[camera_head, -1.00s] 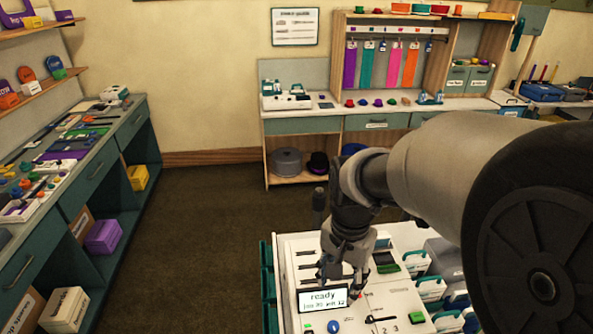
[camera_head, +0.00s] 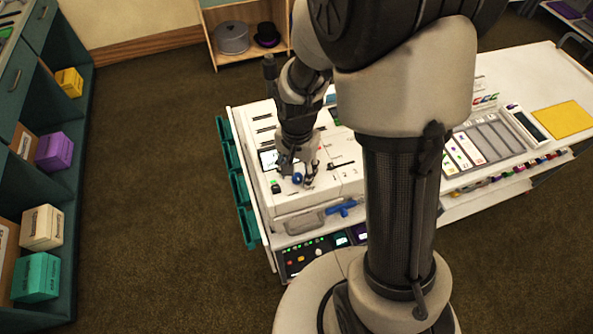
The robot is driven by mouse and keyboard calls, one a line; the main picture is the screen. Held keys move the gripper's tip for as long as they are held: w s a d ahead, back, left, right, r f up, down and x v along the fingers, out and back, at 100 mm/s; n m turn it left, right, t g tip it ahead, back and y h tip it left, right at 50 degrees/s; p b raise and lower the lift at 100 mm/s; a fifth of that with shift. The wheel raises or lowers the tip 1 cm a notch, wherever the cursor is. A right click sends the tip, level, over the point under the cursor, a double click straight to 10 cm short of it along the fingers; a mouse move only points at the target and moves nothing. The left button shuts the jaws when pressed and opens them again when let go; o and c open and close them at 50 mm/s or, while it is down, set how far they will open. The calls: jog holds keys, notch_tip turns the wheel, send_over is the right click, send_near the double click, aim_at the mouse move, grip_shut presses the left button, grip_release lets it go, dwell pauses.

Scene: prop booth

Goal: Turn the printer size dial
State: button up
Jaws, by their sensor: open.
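The printer (camera_head: 290,205) is a white machine on the bench in the middle of the view. Its blue dial (camera_head: 297,178) is a small round knob on the front part of the top panel. My gripper (camera_head: 299,175) points down over this panel and is open. Its fingers appear on either side of the dial in the picture. I cannot tell whether they touch it or how high they are. My arm hides part of the printer's right side.
A blue handle (camera_head: 342,208) is at the printer's front. Teal bins (camera_head: 236,185) hang along the left side. A yellow sheet (camera_head: 563,120) lies at right. Floor at left is clear.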

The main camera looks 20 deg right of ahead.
jog(key=shift+f, duration=0.6)
jog(key=shift+c, duration=0.5)
grip_shut()
